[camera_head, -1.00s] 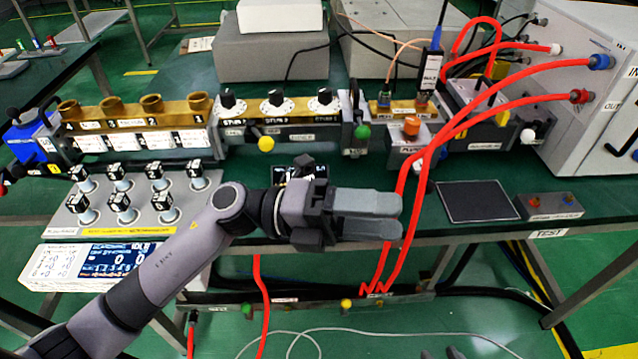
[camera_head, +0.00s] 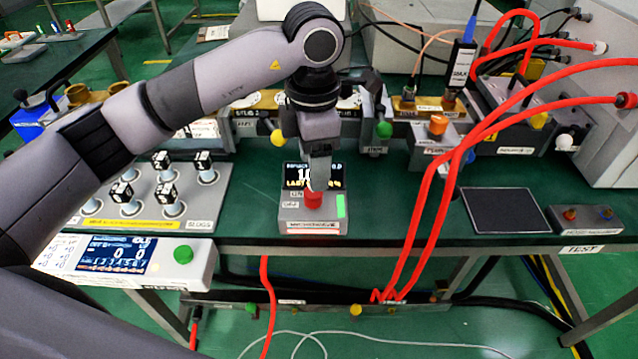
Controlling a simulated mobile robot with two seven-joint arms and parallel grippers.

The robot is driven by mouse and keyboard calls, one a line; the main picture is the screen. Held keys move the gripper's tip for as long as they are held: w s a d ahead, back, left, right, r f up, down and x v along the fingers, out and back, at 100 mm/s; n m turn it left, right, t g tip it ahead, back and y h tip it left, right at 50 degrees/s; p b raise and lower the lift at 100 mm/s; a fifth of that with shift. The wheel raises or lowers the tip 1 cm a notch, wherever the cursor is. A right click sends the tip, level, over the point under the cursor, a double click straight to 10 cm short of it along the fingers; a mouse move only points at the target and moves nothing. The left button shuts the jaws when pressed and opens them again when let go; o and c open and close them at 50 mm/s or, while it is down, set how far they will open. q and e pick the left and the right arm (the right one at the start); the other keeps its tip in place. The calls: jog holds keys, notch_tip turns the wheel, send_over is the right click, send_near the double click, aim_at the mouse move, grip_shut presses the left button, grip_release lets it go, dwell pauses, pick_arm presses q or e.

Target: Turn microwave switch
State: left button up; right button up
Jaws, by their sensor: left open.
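A small grey control box (camera_head: 295,222) with a lit display (camera_head: 298,176), a red knob (camera_head: 313,200) and a green strip stands at the table's front edge, centre of the head view. The red knob looks like the switch, but no label on it can be read for sure. My left gripper (camera_head: 319,183) points straight down over the box, its fingertips just above or at the top of the knob. The fingers cover part of the display. The jaws are open, seen nearly edge-on; I cannot tell whether they touch the knob. My right gripper is out of view.
Red cables (camera_head: 432,205) hang over the table edge right of the box. A panel with a green button (camera_head: 183,254) is at the lower left, below a board of black-topped pegs (camera_head: 165,193). Yellow (camera_head: 278,138) and green (camera_head: 383,130) knobs sit behind. A dark pad (camera_head: 505,210) lies right.

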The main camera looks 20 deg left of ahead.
aim_at(313, 198)
pick_arm(q)
notch_tip(313, 198, down, 6)
jog(key=shift+r, duration=0.1)
jog(key=c, duration=1)
